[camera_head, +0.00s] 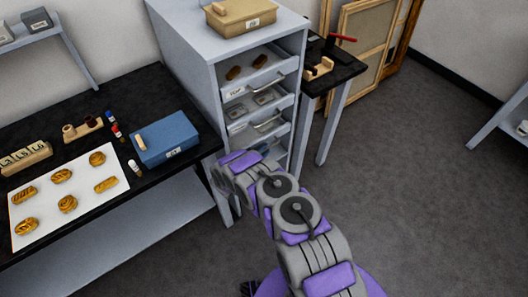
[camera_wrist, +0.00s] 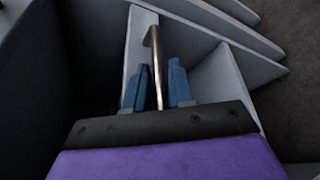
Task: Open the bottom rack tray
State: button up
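The grey rack (camera_head: 188,62) stands beside the black table, with several pale trays in its open front. The top tray (camera_head: 262,78) and a middle tray (camera_head: 262,103) show their labels and bar handles. The lowest part of the rack is hidden behind my arm in the head view. In the wrist view, my gripper (camera_wrist: 155,82) is open, with one blue finger on each side of a metal bar handle (camera_wrist: 157,58) on a pale tray front (camera_wrist: 138,42). Small gaps show between the fingers and the bar. The fingertips are hidden in the head view.
A black table (camera_head: 120,92) at left bears a white sheet (camera_head: 88,205) with gilt fragments, bottles and a blue box (camera_head: 166,138). A tan box (camera_head: 240,14) sits on the rack. A small dark table (camera_head: 340,72) stands right of it.

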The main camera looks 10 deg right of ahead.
jog(key=shift+w+d, duration=0.1)
jog(key=shift+c, duration=0.3)
grip_shut()
